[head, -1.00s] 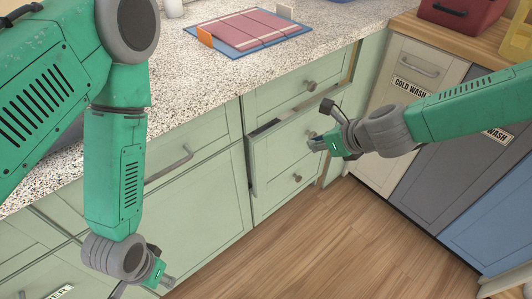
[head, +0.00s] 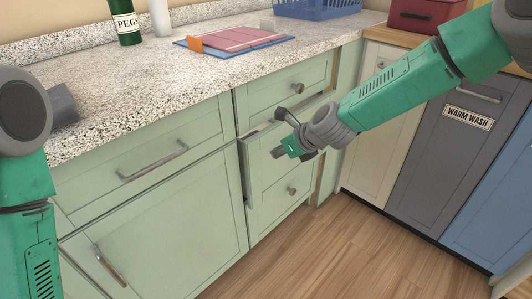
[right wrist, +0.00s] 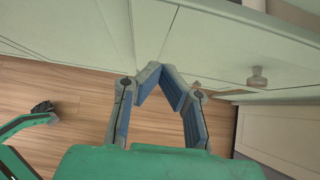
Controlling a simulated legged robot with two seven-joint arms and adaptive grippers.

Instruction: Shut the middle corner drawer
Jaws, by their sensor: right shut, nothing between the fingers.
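The middle corner drawer (head: 257,163) is a pale green front in the corner stack, between the top drawer (head: 262,100) and the bottom drawer. It stands out slightly, with a dark gap along its top edge. My right gripper (head: 279,153) is in front of its face and hides part of it, including its knob. In the right wrist view, the right gripper's fingers (right wrist: 160,70) meet at the tips, empty, close to a pale green front. I cannot tell if they touch it.
The speckled counter (head: 130,90) above holds a blue-edged board (head: 234,41), a green jar (head: 126,22) and a blue basket (head: 318,8). A grey "warm wash" front (head: 450,150) stands right of the corner. The wooden floor (head: 340,255) below is clear.

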